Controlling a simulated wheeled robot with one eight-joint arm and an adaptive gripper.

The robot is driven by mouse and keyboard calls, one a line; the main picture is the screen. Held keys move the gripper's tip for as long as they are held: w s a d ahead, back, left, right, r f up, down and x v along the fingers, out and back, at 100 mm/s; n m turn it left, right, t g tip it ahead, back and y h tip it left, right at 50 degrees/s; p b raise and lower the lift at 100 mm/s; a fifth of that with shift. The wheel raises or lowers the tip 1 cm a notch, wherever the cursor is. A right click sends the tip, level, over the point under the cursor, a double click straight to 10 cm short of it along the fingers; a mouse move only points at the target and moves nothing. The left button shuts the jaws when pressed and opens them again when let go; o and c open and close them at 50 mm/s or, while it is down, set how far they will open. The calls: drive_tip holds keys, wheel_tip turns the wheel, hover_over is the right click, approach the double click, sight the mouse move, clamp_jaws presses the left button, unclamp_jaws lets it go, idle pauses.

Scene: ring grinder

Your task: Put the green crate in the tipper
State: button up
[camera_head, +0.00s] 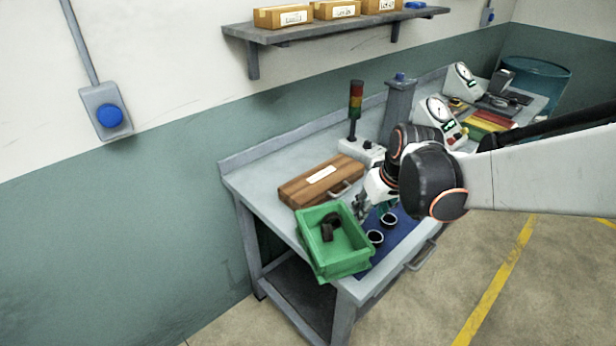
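The green crate (345,266) is at the near left corner of the workbench and seems to overhang its edge. A few dark pieces (330,226) lie inside it. My gripper (362,207) is at the crate's right rim, pointing down. Its fingers are small and partly hidden by my wrist, so I cannot tell whether they grip the rim or only stand beside it. I cannot make out which thing is the tipper; my arm covers part of the bench.
Two dark rings (375,237) sit on a blue mat (405,228) right of the crate. A wooden case (318,182) lies behind it. A signal tower (355,103) and gauge machines (441,112) stand farther back. A shelf (340,26) hangs above. The floor at right is clear.

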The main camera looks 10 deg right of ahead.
sight(356, 224)
drive_tip(key=b+x, duration=0.2)
drive_tip(key=x, duration=0.5)
drive_tip(key=shift+w+f, duration=0.25)
drive_tip(key=shift+f, duration=0.05)
drive_tip(key=shift+w+b+x, duration=0.15)
drive_tip(key=shift+b+x, duration=0.6)
drive_tip(key=shift+x, duration=0.6)
drive_tip(key=shift+w+b+x, duration=0.15)
drive_tip(key=shift+b+x, duration=0.6)
drive_tip(key=shift+x, duration=0.6)
drive_tip(key=shift+r, duration=0.2)
clamp_jaws()
